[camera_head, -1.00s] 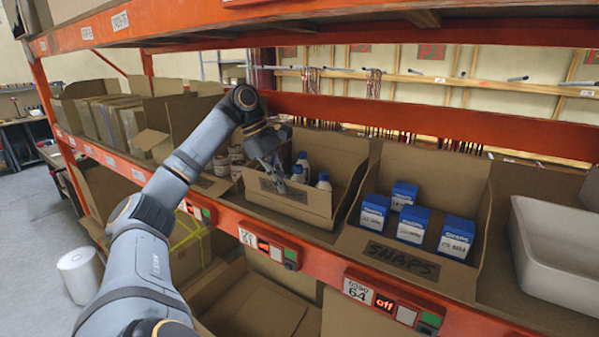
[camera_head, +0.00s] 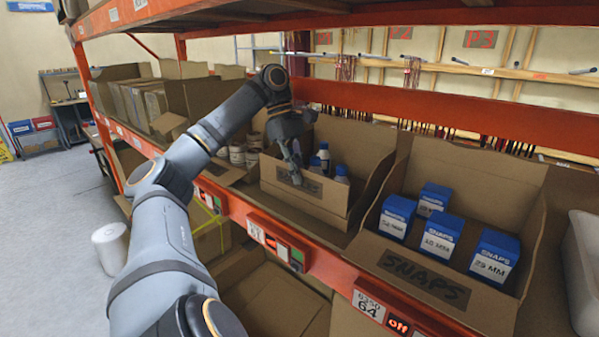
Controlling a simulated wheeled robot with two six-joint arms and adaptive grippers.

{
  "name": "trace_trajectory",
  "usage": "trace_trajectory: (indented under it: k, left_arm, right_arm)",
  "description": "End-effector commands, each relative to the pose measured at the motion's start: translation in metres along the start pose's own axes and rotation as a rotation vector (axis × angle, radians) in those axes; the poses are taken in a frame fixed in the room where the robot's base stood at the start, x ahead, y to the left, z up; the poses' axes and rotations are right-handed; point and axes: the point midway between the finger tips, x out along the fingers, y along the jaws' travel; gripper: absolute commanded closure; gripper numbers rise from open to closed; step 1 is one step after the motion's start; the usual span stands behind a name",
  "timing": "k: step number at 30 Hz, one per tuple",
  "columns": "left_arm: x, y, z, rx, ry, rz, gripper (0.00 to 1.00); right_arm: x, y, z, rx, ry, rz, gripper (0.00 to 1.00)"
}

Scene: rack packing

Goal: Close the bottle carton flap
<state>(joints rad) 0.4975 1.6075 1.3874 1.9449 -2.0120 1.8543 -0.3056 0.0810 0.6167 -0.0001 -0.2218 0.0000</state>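The bottle carton (camera_head: 333,208) is an open brown cardboard box on the orange rack shelf. Several white bottles with blue caps (camera_head: 341,172) stand in it. Its front flap (camera_head: 322,191), with a dark label, stands roughly upright along the front edge. My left gripper (camera_head: 295,176) reaches down over the left part of the carton, with its fingertips at the label. I cannot tell whether they touch the flap or how far apart they are. The gripper and wrist hide the carton's left part. My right gripper is not in view.
A SNAPS carton (camera_head: 462,306) with several blue boxes stands to the right. White tubs (camera_head: 237,153) sit to the left of the bottle carton. The orange shelf beam (camera_head: 335,262) runs in front, and the upper shelf (camera_head: 350,24) hangs above.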

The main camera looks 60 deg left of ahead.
Motion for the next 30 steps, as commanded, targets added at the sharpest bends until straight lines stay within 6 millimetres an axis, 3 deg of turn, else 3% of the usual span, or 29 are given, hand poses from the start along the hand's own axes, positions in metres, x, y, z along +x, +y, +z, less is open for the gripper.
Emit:
trace_trajectory:
  k: [11,16,20,27,30]
  left_arm:
    - [-0.002,0.0,-0.001,-0.001,0.001,0.001,0.87]
    - [-0.015,-0.003,-0.006,-0.012,0.004,-0.006,0.87]
    - [-0.031,0.0,-0.002,-0.007,0.012,-0.001,0.87]
    - [-0.09,0.001,-0.001,-0.006,0.008,0.002,0.87]
    - [-0.105,0.0,-0.002,-0.006,0.003,0.001,0.87]
  right_arm:
    - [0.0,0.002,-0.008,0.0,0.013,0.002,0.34]
    - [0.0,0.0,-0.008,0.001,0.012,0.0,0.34]
    - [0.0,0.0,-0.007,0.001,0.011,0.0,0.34]
    - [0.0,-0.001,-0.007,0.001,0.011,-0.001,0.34]
    - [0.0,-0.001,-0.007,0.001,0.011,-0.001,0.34]
